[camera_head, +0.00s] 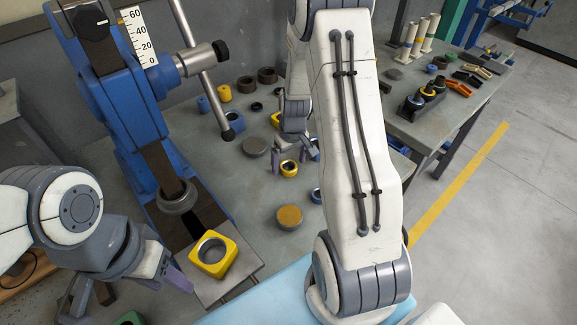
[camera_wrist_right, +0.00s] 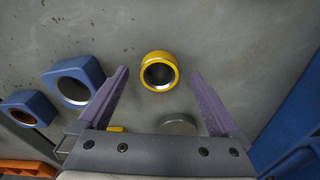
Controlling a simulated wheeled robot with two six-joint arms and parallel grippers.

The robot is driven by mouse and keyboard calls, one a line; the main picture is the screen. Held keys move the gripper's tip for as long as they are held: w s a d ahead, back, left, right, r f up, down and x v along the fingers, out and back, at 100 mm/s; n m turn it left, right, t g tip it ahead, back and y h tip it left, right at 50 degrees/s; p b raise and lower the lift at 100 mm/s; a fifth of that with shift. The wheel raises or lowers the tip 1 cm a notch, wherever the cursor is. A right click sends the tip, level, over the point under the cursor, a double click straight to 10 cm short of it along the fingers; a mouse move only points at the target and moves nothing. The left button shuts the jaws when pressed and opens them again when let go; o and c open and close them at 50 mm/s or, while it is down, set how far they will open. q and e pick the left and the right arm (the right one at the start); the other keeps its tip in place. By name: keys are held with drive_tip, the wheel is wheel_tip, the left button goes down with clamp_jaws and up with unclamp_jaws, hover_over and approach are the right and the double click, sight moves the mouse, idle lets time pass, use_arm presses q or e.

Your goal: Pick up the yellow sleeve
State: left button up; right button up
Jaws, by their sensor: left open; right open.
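The yellow sleeve (camera_head: 289,168), a short round ring with a dark bore, stands on the grey bench in the head view. In the right wrist view the sleeve (camera_wrist_right: 158,57) lies between and slightly beyond the fingertips, apart from both fingers. My right gripper (camera_head: 292,153) is open and empty, reaching down just behind the sleeve in the head view; its purple fingers (camera_wrist_right: 159,76) also show in the wrist view. My left gripper (camera_head: 128,287) is open and empty at lower left, beside the press base. A yellow square block with a bore (camera_head: 224,262) sits on the press base.
The blue arbor press (camera_head: 124,105) stands at left. A grey disc (camera_head: 255,146) and a tan-topped disc (camera_head: 289,217) lie near the sleeve. Blue bored blocks (camera_wrist_right: 90,70) are left in the wrist view. A second table (camera_head: 398,92) with parts stands at right.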

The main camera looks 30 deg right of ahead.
drive_tip(key=shift+w+f, duration=0.1)
drive_tip(key=shift+f, duration=0.6)
clamp_jaws()
drive_tip(key=shift+r, duration=0.1)
